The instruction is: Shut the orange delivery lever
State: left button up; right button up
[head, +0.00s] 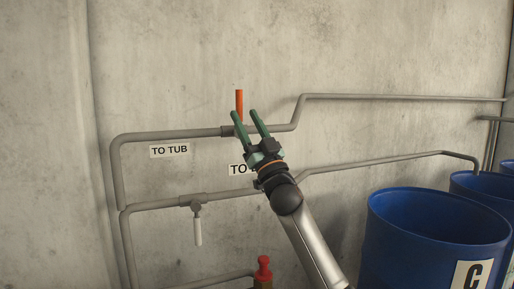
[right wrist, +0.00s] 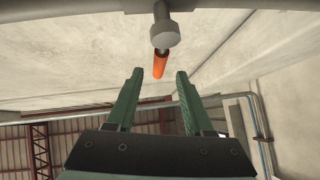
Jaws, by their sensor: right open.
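The orange delivery lever (head: 239,104) stands upright above the upper grey pipe, near the "TO TUB" label (head: 169,151). In the right wrist view the orange lever (right wrist: 160,64) shows beyond a grey valve stem (right wrist: 164,34), ahead of the fingertips. My right gripper (head: 245,114) is open, with its green fingers raised in front of the upper pipe just below the lever. In the right wrist view my right gripper (right wrist: 159,73) has nothing between its fingers, and a gap to the stem shows. The valve body is partly hidden by a finger in the head view. My left gripper is not in view.
A white lever (head: 197,226) hangs down from the lower pipe (head: 160,203). My right arm partly covers a second label (head: 237,169). A red-topped fitting (head: 263,268) is at the bottom. Blue drums (head: 385,240) stand at the right. The concrete wall is close behind the pipes.

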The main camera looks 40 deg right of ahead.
jog(key=b+v, duration=0.2)
jog(key=v, duration=0.5)
jog(key=shift+f, duration=0.15)
dwell(0.3)
